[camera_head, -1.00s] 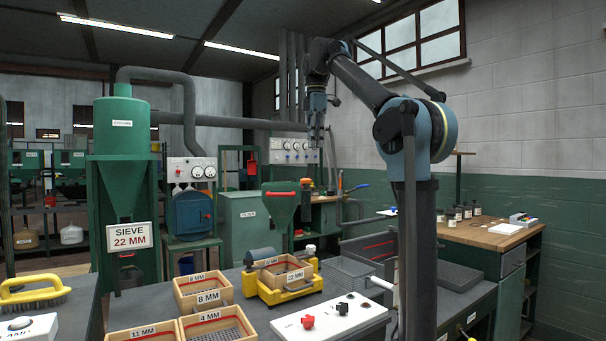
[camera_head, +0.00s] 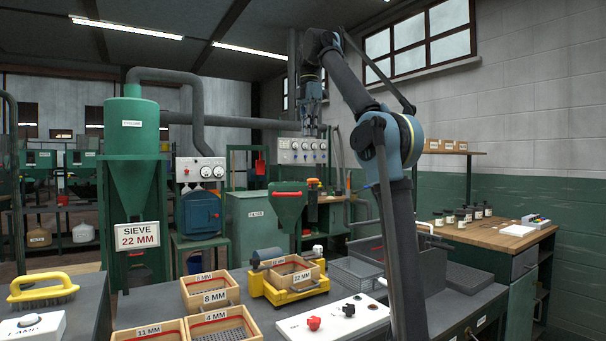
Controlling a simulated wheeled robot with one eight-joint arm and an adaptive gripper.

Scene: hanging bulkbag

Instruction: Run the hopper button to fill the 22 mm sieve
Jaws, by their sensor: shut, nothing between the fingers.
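The 22 mm sieve (camera_head: 303,277) is a wooden box with a label, seated in a yellow shaker frame (camera_head: 262,289) on the grey bench. A small green hopper (camera_head: 288,204) with a red bar shows just behind and above it. A white control panel (camera_head: 332,321) in front carries a red knob (camera_head: 314,323) and a black knob (camera_head: 349,310); which one is the hopper button I cannot tell. My gripper (camera_head: 311,122) is shut and empty, pointing down, high above the bench and well away from the panel. The inside of the sieve is too small to judge.
A sign (camera_head: 137,236) reads SIEVE 22 MM. Other wooden sieves, 8 mm (camera_head: 211,298), 4 mm (camera_head: 214,318) and 11 mm (camera_head: 148,331), stand left of the panel. A grey mesh tray (camera_head: 355,271) lies right of the shaker. A yellow brush (camera_head: 43,288) lies at far left.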

